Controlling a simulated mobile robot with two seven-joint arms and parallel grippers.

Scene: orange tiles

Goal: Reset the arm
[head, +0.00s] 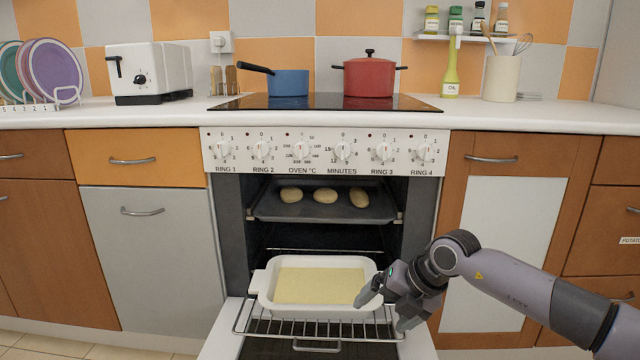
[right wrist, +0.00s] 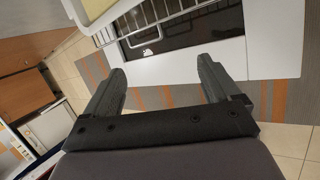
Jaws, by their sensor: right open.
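My right gripper (head: 389,302) is in front of the open oven at the right end of a white baking dish (head: 262,291). Its fingers are spread, and the right wrist view shows nothing between the fingertips (right wrist: 160,75). The dish holds a flat pale-yellow filling and rests on the pulled-out wire rack (head: 290,325). In the right wrist view a corner of the dish (right wrist: 85,14) shows at the upper left. My left gripper is not in view.
The oven door (head: 222,335) is folded down below the rack. A dark tray (head: 270,208) with several pale buns sits higher in the oven. A blue pan (head: 290,83) and a red pot (head: 369,78) stand on the hob. The counter front is clear.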

